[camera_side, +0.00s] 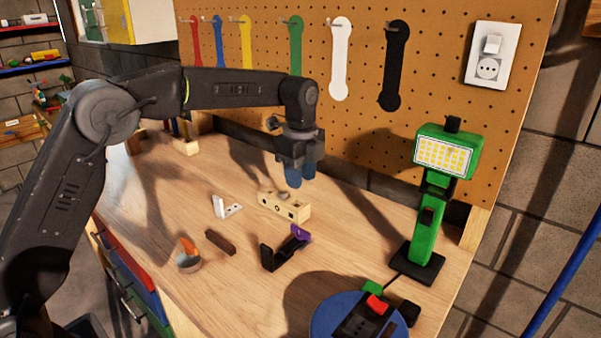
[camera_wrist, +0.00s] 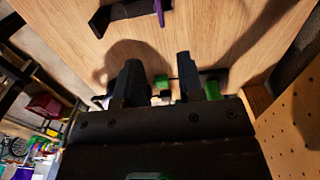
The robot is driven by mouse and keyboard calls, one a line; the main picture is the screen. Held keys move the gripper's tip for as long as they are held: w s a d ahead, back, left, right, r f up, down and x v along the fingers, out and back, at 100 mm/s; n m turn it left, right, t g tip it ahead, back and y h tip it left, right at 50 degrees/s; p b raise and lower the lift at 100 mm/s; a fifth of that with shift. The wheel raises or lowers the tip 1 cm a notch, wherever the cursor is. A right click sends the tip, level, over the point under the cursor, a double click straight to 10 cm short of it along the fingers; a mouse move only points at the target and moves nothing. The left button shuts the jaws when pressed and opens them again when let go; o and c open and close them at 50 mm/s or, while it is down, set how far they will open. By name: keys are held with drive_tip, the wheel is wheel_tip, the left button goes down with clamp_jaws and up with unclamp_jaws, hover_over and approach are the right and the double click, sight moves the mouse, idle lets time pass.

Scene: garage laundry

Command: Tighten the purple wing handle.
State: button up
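The purple wing handle (camera_side: 301,233) sits at the upper right end of a black bracket (camera_side: 270,258) on the wooden workbench. In the wrist view, the purple handle (camera_wrist: 159,12) is a thin strip cut off by the top edge, beside part of the black bracket (camera_wrist: 122,12). My gripper (camera_side: 301,178) is above the bench, over the wooden block and behind the handle, apart from it.
A wooden block with holes (camera_side: 285,206), a white angle bracket (camera_side: 227,208), a brown bar (camera_side: 219,242) and a small round holder (camera_side: 188,258) lie near the black bracket. A green lamp (camera_side: 432,215) and a blue round base (camera_side: 330,318) stand right. Pegboard (camera_side: 370,60) borders the back.

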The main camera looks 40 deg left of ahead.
sight(300, 228)
drive_tip(key=shift+r, duration=0.2)
drive_tip(key=shift+o, duration=0.8)
drive_tip(key=o, duration=0.3)
drive_tip(key=shift+f+n, duration=0.1)
drive_tip(key=shift+n, duration=1.1)
drive_tip(key=o, duration=0.5)
drive_tip(key=n, duration=0.7)
drive_tip(key=shift+f, duration=0.1)
drive_tip(key=shift+c, duration=0.2)
drive_tip(key=shift+o, duration=0.5)
drive_tip(key=shift+n, duration=1.2)
wheel_tip(300, 228, down, 14)
drive_tip(key=n, duration=0.6)
drive_tip(key=shift+f, duration=0.1)
